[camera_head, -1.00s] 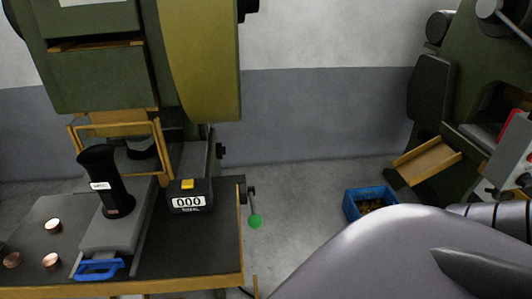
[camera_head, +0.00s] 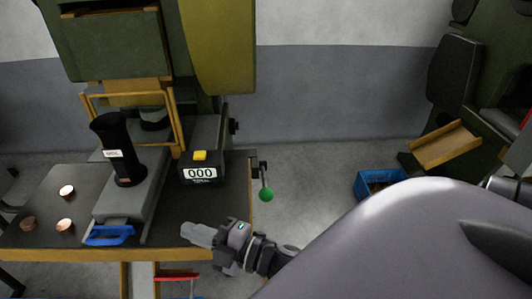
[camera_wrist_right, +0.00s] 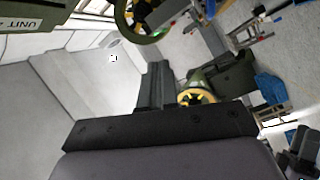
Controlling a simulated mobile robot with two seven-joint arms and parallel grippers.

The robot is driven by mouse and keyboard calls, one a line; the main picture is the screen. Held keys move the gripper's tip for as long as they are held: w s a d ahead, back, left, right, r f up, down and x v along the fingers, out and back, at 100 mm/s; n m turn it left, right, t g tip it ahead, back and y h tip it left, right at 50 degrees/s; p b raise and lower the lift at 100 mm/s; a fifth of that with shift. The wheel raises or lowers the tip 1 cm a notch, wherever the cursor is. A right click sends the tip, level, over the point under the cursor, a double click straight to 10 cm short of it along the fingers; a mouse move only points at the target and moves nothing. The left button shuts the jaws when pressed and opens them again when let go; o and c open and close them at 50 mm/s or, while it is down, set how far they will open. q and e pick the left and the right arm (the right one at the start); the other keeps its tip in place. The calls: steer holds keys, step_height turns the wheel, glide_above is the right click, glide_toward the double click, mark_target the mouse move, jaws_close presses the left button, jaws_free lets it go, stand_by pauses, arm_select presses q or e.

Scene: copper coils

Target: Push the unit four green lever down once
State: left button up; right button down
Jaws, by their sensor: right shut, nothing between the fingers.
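The green lever is a thin rod with a green ball knob (camera_head: 266,195) at the right edge of the machine's table in the head view. The knob hangs at the rod's lower end. My right gripper (camera_head: 190,232) is shut and empty, in front of the table's right part, pointing left. It is to the left of the knob and lower in the picture, apart from it. In the right wrist view the dark gripper (camera_wrist_right: 160,85) fills the lower part, and the lever cannot be made out there. My left gripper is not in view.
A counter box reading 000 (camera_head: 200,170) with a yellow button sits on the table (camera_head: 185,205). A blue bin (camera_head: 372,183) stands on the floor at right.

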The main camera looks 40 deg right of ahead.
steer(key=a+r+n+g+y+b, duration=0.1)
steer(key=a+r+n+g+y, duration=0.25)
steer(key=n, duration=0.75)
steer(key=a+r+n+g+y+b, duration=0.15)
steer(key=n+g+y, duration=0.4)
steer(key=n, duration=0.65)
steer(key=w+d+f+n+g+h+b, duration=0.1)
steer(key=w+d+f+n+g+h, duration=0.15)
steer(key=d+n+h, duration=0.4)
steer(key=w+d+f+n+g+h+b, duration=0.1)
steer(key=w+d+f+n+g+h, duration=0.15)
steer(key=d+n+h, duration=0.35)
steer(key=d+r+n+h, duration=0.1)
steer(key=d+r+h, duration=0.2)
steer(key=d, duration=0.6)
steer(key=w+d+r+n+t+h+b, duration=0.1)
steer(key=d+r+h, duration=0.2)
steer(key=d, duration=0.6)
steer(key=shift+w+d+t+h, duration=0.2)
steer(key=shift+t+h, duration=0.1)
steer(key=shift+h, duration=0.55)
steer(key=shift+b, duration=0.3)
